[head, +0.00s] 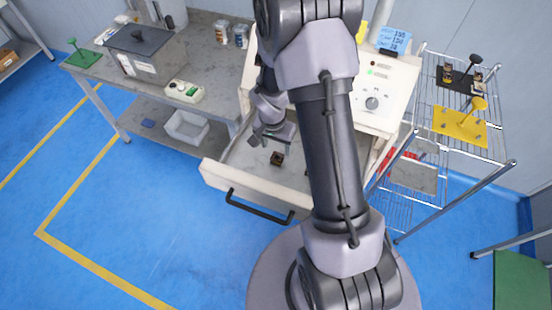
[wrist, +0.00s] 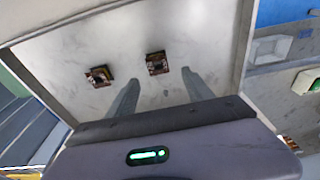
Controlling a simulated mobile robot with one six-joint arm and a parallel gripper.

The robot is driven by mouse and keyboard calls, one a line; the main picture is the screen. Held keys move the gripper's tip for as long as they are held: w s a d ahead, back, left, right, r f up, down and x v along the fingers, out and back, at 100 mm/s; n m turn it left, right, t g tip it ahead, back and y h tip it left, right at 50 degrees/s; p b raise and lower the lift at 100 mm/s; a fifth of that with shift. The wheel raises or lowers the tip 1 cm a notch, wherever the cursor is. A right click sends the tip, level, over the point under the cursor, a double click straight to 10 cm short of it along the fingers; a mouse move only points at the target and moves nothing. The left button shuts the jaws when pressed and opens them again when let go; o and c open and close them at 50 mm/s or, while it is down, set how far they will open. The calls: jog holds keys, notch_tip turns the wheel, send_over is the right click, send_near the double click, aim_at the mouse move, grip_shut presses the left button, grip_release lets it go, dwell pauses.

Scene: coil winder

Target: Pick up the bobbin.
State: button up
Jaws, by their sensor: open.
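Two small, dark, square pieces with coppery-brown middles, which look like bobbins, lie apart on the pale floor of an open drawer (head: 235,158). In the wrist view, one bobbin (wrist: 157,63) is just beyond and between my fingertips. The other bobbin (wrist: 99,75) is to the left, outside the left finger. The head view shows only one bobbin (head: 277,158) clearly, just in front of my gripper (head: 273,138); my arm hides part of the drawer. My gripper (wrist: 160,78) is open and empty, its fingers reaching over the drawer.
The drawer's walls enclose the space around my gripper; a black handle (head: 259,206) is on its front. A grey bench (head: 95,67) with a dark-lidded box stands left. A wire rack (head: 432,55) at right holds a black tray and a yellow stand (head: 462,125).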

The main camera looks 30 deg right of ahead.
aim_at(277, 159)
jog(key=f+b, duration=0.1)
jog(key=f, duration=0.1)
jog(key=f+b, duration=0.1)
jog(key=f, duration=0.2)
jog(key=shift+s, duration=0.2)
jog(key=shift+w+d+f, duration=0.1)
jog(key=shift+f, duration=0.2)
jog(key=shift+r, duration=0.1)
grip_shut()
notch_tip(277, 159, up, 10)
jog(key=p, duration=0.3)
jog(key=shift+p, duration=0.3)
